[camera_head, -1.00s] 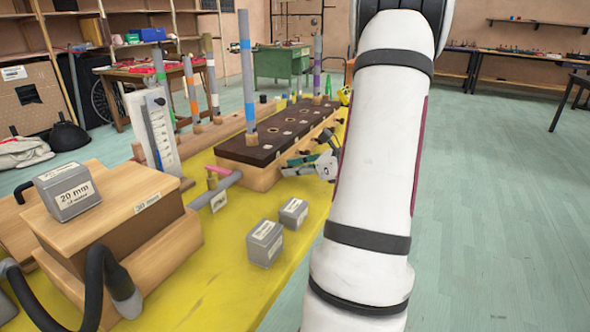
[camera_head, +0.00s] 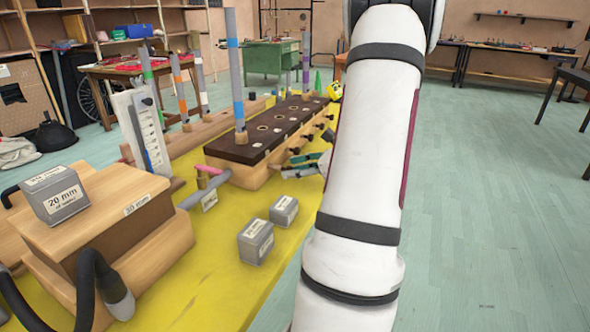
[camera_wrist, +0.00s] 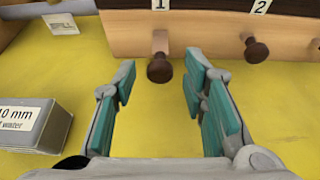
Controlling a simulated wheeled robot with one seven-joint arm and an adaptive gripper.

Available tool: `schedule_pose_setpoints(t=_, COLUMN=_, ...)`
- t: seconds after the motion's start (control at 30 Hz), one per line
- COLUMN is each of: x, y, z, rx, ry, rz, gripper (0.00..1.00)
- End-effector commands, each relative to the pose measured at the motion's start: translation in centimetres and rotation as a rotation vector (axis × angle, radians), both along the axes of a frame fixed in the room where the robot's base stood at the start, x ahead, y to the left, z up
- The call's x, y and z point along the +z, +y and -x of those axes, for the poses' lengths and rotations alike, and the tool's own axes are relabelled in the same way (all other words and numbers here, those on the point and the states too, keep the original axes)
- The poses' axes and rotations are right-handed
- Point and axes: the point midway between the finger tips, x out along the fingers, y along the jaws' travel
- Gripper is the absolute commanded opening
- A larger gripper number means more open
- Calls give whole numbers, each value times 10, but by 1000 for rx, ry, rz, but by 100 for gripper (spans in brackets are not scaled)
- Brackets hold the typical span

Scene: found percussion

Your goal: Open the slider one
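The slider one knob (camera_wrist: 159,68) is a dark brown round knob on a short wooden stem, under the label "1" (camera_wrist: 160,4) on the front of the wooden slider box (camera_wrist: 125,35). In the wrist view my gripper (camera_wrist: 160,77) is open, with a teal-padded finger on each side of the knob and visible gaps on both sides. In the head view the box (camera_head: 240,172) stands on the yellow table, and my gripper (camera_head: 308,160) is at its near right side, partly hidden by my arm. Knob one is hard to make out there.
Knob two (camera_wrist: 256,50) sits to the right of knob one, with more knobs beyond. A grey 10 mm weight (camera_wrist: 28,124) lies at the left in the wrist view. Two grey weights (camera_head: 256,242) (camera_head: 284,210) stand on the yellow table (camera_head: 190,285) before the box.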

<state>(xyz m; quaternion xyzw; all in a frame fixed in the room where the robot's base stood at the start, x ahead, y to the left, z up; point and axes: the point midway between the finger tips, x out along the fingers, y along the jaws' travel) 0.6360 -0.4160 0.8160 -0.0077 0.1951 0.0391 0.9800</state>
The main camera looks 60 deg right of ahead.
Motion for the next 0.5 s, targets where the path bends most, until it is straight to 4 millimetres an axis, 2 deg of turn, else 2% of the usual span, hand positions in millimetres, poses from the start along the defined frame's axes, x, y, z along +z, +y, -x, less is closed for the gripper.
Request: schedule_pose_setpoints(t=0.5, x=36, y=-8, z=87, rx=-5, ry=1, rz=1, gripper=39)
